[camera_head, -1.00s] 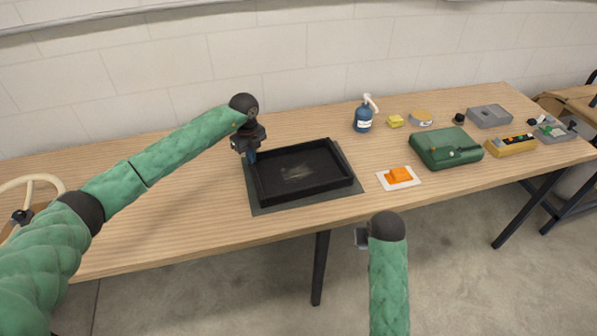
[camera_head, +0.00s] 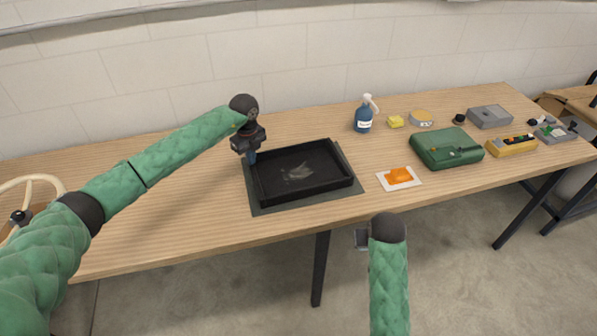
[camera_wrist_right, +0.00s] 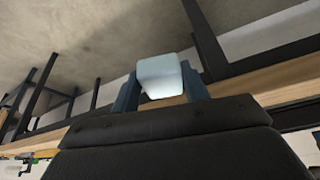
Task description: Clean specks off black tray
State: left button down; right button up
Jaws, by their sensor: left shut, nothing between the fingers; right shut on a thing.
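The black tray (camera_head: 330,190) lies on a dark mat (camera_head: 349,206) on the wooden table. A pale smear of specks (camera_head: 298,173) shows on its floor. My left gripper (camera_head: 251,157) points down at the tray's back left corner, shut and empty. Whether it touches the rim is unclear. My right gripper (camera_head: 361,238) is in front of the table, clear of the tray. In the right wrist view it is shut on a pale, whitish block (camera_wrist_right: 162,78), held between its two fingers.
An orange piece (camera_head: 399,175) lies on a white square (camera_head: 414,184) right of the tray. Behind are a blue pump bottle (camera_head: 363,120), a yellow sponge (camera_head: 396,121) and a round tin (camera_head: 420,118). A green case (camera_head: 446,147) stands further right. The table's left part is clear.

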pick_arm(q)
jog(key=shift+r+p, duration=0.6)
jog(key=shift+r, duration=2.05)
